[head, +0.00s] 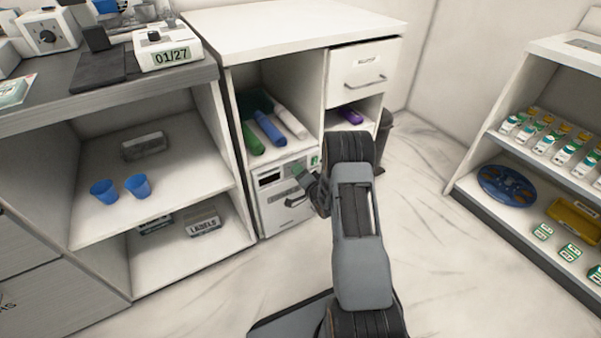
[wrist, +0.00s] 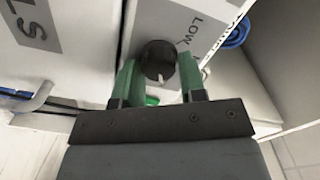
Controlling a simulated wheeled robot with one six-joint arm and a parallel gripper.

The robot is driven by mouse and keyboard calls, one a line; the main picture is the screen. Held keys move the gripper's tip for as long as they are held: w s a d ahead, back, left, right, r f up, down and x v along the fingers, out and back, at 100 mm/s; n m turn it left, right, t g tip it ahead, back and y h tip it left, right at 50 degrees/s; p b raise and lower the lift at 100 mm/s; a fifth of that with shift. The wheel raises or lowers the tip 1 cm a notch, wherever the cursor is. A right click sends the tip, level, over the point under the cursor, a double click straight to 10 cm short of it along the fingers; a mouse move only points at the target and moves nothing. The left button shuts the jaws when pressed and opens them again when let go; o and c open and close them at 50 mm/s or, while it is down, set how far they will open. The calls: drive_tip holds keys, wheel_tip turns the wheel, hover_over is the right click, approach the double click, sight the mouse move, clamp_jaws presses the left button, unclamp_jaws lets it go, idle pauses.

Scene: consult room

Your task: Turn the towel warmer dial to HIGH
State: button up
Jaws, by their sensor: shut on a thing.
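The towel warmer (head: 272,217) is a white box in the lower bay of the white cabinet. In the wrist view its dial (wrist: 157,60) is a round black knob with a light mark on the side facing my gripper. The word LOW is printed beside the dial; another marking is mostly hidden behind a finger. My gripper (wrist: 158,78) has its green fingers on either side of the knob and is shut on it. In the head view my gripper (head: 307,178) is at the warmer's front, and my arm hides part of that area.
Rolled towels, green (head: 253,139), blue (head: 269,129) and white (head: 289,120), lie on the shelf above the warmer. A drawer (head: 362,72) is at upper right. Open shelves with blue cups (head: 138,186) stand left. Free floor (head: 425,165) lies right, before a stocked shelf.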

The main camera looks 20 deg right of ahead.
idle(0.3)
drive_tip(key=o, duration=0.6)
drive_tip(key=s+p, duration=0.1)
drive_tip(key=s, duration=0.3)
drive_tip(key=s+d+p, duration=0.1)
drive_tip(key=s, duration=0.4)
drive_tip(key=s+p, duration=0.1)
drive_tip(key=s, duration=0.3)
drive_tip(key=shift+s+d+p, duration=0.3)
drive_tip(key=shift+s+p, duration=0.05)
drive_tip(key=shift+s, duration=0.05)
